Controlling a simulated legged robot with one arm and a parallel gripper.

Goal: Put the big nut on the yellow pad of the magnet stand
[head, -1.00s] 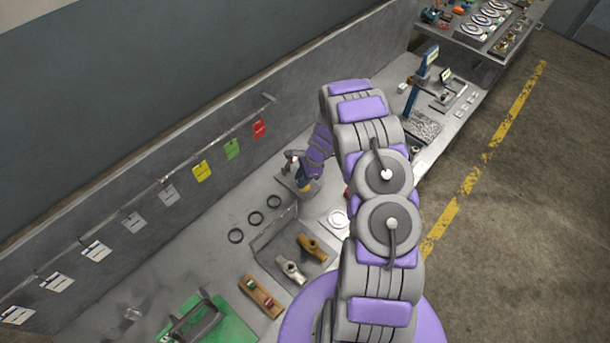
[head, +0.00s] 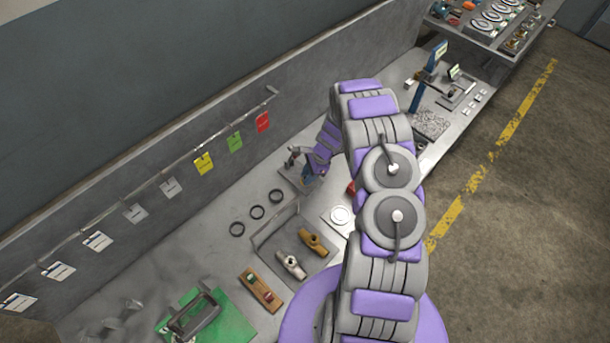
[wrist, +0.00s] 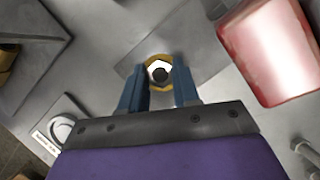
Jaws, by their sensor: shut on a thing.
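The magnet stand (head: 296,166) is on the bench beside my gripper, with a grey base and a small upright post. My gripper (wrist: 161,88) has two blue fingers shut on the big nut (wrist: 152,67), a pale hexagonal ring with a dark hole. The yellow pad (wrist: 154,87) shows as a yellow rim around and behind the nut. The nut is lined up over the pad; I cannot tell whether they touch. In the head view my gripper (head: 310,178) is at the stand and hides the nut and pad.
A red block (wrist: 268,52) is close to the right of my gripper in the wrist view.

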